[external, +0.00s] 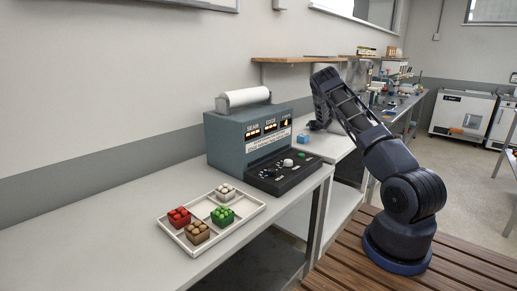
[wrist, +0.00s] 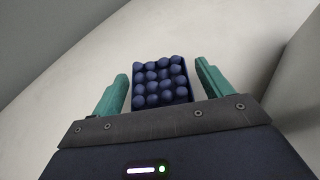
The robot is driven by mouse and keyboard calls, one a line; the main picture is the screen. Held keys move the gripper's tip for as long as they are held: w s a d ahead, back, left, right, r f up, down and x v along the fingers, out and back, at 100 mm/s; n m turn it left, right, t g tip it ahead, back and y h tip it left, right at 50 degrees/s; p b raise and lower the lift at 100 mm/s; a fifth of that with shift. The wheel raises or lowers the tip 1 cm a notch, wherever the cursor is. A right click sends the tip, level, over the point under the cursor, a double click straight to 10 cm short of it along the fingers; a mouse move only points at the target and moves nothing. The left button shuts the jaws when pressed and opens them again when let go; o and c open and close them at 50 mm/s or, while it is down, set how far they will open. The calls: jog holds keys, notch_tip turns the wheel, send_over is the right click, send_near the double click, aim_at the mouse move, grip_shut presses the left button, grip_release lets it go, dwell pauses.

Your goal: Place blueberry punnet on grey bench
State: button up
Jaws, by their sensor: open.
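The blueberry punnet is a small dark-blue box of round blue berries (wrist: 160,82). In the external view it shows as a small blue block (external: 303,138) on a pale bench (external: 330,147) just right of the grey-blue console. My gripper (wrist: 162,85) is open, its two green fingers on either side of the punnet with visible gaps. The punnet lies between and slightly beyond the fingers. In the external view my gripper's end is low behind the console, its fingers mostly hidden. I cannot tell which pale bench is the grey one.
The console (external: 250,140) with a paper roll stands left of the punnet. A cream tray (external: 240,221) on the near bench (external: 110,228) holds red, white, green and brown punnets. The near bench is clear left of the tray. Lab items crowd the far bench (external: 408,105).

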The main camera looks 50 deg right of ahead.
jog(key=shift+w+d, duration=0.25)
jog(key=c, duration=1.2)
jog(key=shift+o, duration=0.2)
notch_tip(320, 180, up, 20)
jog(key=s+a+r, duration=0.2)
jog(key=s+a, duration=1)
jog(key=s, duration=0.2)
jog(key=s+a+r+n, duration=0.1)
jog(key=s+a+r, duration=0.1)
jog(key=s+a, duration=1.1)
jog(key=shift+s+a+r+t+y, duration=0.3)
jog(key=shift+s+r+t+y, duration=0.1)
jog(key=shift+s, duration=0.6)
